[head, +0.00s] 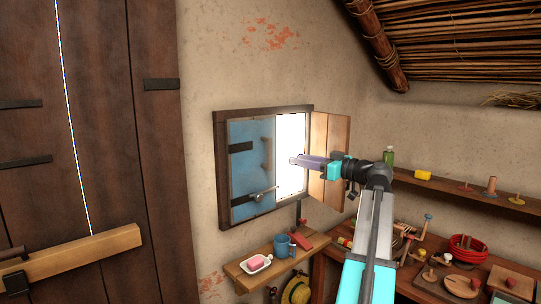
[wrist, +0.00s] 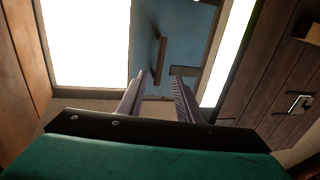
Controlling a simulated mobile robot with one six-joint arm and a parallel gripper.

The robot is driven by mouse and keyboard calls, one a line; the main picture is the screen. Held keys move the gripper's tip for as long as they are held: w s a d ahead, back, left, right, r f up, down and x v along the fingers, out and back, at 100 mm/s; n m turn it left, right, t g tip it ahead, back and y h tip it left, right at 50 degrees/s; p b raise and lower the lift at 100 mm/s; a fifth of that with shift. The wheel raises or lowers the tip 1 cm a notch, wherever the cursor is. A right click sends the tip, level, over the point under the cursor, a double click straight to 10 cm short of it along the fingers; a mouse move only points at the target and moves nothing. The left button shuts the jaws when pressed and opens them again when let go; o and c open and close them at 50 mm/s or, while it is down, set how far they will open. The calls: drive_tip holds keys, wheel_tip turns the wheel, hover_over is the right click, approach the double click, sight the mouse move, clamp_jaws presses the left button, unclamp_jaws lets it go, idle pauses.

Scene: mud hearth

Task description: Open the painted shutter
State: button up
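The painted shutter (head: 250,165) is a blue panel in the left part of the dark window frame, with black strap hinges on its left side. In the wrist view the blue panel (wrist: 185,30) and wooden handle (wrist: 159,60) show beyond the fingers. My gripper (head: 294,160) is in front of the bright opening, right of the handle. Its fingertips (wrist: 160,78) are apart with nothing seen held; contact with the handle cannot be told.
A bare wooden shutter leaf (head: 330,150) stands swung out at the right of the window, close to my gripper. Below is a small shelf (head: 240,276) with a blue mug (head: 285,246) and pink soap (head: 257,261). A cluttered workbench (head: 410,283) stands at right.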

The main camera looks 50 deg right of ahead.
sight(270, 166)
drive_tip(key=w+p, duration=0.1)
drive_tip(key=w, duration=0.3)
drive_tip(key=w+a+p, duration=0.1)
drive_tip(key=w, duration=0.3)
drive_tip(key=w+p, duration=0.2)
drive_tip(key=w, duration=0.3)
drive_tip(key=shift+a, duration=0.3)
clamp_jaws()
